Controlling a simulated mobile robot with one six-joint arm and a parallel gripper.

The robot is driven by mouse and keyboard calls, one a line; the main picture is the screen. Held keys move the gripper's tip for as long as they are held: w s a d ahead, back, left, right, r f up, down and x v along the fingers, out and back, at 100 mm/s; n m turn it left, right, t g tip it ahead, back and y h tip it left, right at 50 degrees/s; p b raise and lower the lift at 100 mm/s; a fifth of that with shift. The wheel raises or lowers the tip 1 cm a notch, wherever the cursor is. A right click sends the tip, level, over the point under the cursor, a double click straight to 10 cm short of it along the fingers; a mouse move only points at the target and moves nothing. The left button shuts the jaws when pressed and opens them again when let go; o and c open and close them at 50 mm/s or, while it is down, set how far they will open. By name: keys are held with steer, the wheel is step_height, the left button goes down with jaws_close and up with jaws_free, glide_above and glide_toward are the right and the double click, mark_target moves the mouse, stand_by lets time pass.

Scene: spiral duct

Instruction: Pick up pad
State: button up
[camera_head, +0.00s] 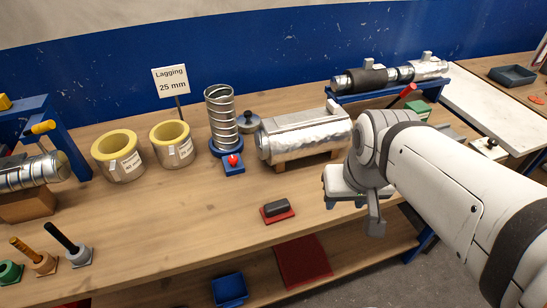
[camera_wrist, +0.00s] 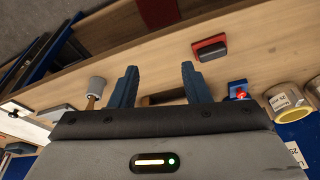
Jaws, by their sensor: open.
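The pad looks like a dark grey block (camera_head: 276,207) lying on a small red base (camera_head: 280,216) near the front edge of the workbench. In the wrist view the grey block (camera_wrist: 209,44) on its red base shows beyond and to the right of the fingers. My gripper (camera_head: 353,205) is to the right of the pad in the head view, apart from it. In the wrist view my gripper (camera_wrist: 159,70) has its two blue fingers spread wide, with nothing held between them.
A foil-clad cylinder (camera_head: 305,134) rests on wooden supports behind the pad. A spiral duct (camera_head: 221,117) and yellow-lined lagging rings (camera_head: 118,155) stand further left. A red mat (camera_head: 303,262) and blue bin (camera_head: 228,289) lie on the lower shelf. The bench around the pad is clear.

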mark_target(278, 207)
steer(key=shift+o, duration=0.6)
steer(key=shift+w+a, duration=0.25)
steer(key=shift+w, duration=0.05)
steer(key=o, duration=0.6)
steer(key=w+a+f+n+g+p, duration=0.1)
steer(key=w+a+f+n, duration=0.1)
steer(key=w+a, duration=0.3)
steer(key=shift+w+f+g+p, duration=0.4)
steer(key=shift+w+f, duration=0.45)
steer(key=shift+w, duration=0.15)
steer(key=o, duration=0.5)
steer(key=shift+n+g, duration=0.7)
steer(key=shift+n, duration=0.2)
steer(key=w+a+f, duration=0.1)
steer(key=a+f, duration=0.1)
steer(key=w+a+f, duration=0.1)
steer(key=a+f, duration=0.1)
steer(key=w+a+f+p, duration=0.1)
steer(key=w+a+f, duration=0.1)
steer(key=shift+a+f, duration=0.25)
steer(key=shift+f, duration=0.1)
steer(key=shift+a+f, duration=0.1)
steer(key=shift+f, duration=0.25)
steer(key=shift+f+p, duration=0.9)
steer(key=shift+f, duration=2.85)
